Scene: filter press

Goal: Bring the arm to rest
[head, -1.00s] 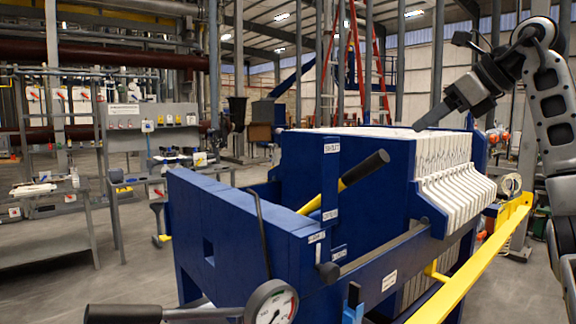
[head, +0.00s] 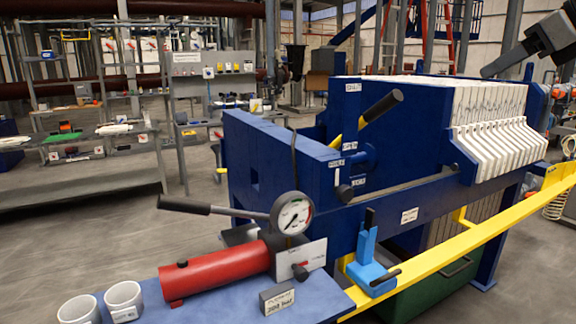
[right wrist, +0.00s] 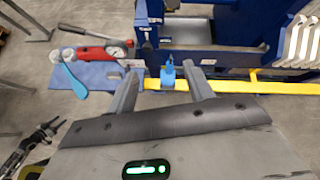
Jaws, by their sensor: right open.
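My right gripper (head: 488,72) is at the upper right of the head view, above the white filter plates, and only part of it shows. In the right wrist view its two fingers (right wrist: 163,80) stand apart with nothing held between them. The blue filter press (head: 300,150) fills the middle of the head view, with its row of white plates (head: 490,115) at the right. My left gripper does not show in the head view. A dark mechanical part at the lower left of the right wrist view is too unclear to name.
A red pump cylinder (head: 215,272), a pressure gauge (head: 292,214) and two white cups (head: 124,300) sit on a blue bench in front. A blue handled fixture (head: 370,262) stands by the yellow rail (head: 450,255). Open floor (head: 110,225) lies to the left.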

